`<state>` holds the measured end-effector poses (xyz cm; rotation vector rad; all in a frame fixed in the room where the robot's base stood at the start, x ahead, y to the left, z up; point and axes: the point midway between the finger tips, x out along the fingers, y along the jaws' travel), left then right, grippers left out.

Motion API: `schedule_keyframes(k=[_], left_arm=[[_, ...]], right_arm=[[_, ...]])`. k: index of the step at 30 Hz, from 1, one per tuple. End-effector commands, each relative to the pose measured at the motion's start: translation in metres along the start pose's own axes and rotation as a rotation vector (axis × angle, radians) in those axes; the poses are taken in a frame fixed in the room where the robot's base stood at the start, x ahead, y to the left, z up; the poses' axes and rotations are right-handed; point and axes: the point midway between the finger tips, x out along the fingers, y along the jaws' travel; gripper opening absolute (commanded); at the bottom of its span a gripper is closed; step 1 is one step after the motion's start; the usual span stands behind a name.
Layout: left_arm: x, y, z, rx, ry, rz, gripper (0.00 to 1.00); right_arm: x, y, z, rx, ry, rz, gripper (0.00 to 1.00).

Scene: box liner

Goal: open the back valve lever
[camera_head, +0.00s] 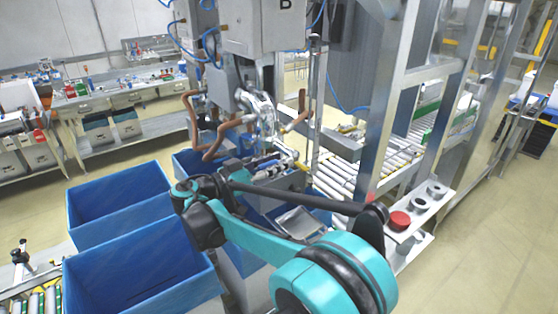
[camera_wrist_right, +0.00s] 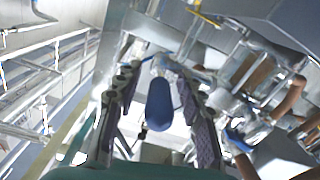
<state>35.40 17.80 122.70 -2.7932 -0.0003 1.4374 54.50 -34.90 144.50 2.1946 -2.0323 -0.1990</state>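A blue valve lever handle (camera_wrist_right: 158,104) stands in the middle of the right wrist view. The two dark finger pads of my right gripper (camera_wrist_right: 160,115) are apart, one on each side of it, with gaps visible on both sides. The handle does not appear gripped. In the head view my right gripper (camera_head: 286,156) is small and partly hidden among silver fittings below the grey machine box (camera_head: 262,35). I cannot clearly make out the lever there. My left gripper is in neither view.
Copper pipes (camera_head: 210,140) flank the silver fittings, and also show at the right wrist view's right side (camera_wrist_right: 292,95). Blue crates (camera_head: 140,265) stand at the left. A metal post (camera_head: 395,100) and a red button (camera_head: 399,220) are at the right.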

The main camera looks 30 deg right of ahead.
Motion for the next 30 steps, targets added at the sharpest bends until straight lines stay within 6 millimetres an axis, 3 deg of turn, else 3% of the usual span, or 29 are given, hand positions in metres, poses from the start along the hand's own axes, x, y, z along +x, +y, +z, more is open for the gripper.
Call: schedule_keyframes(k=[10,15,30], left_arm=[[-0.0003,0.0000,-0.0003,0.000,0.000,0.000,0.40],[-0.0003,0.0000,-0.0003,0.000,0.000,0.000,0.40],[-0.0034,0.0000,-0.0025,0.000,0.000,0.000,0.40]], right_arm=[[0.0057,-0.0001,0.0000,-0.001,0.000,-0.002,0.39],[0.0056,-0.0001,-0.0001,-0.001,0.000,-0.002,0.00],[0.0056,0.0003,-0.0022,-0.001,-0.016,-0.005,0.00]])
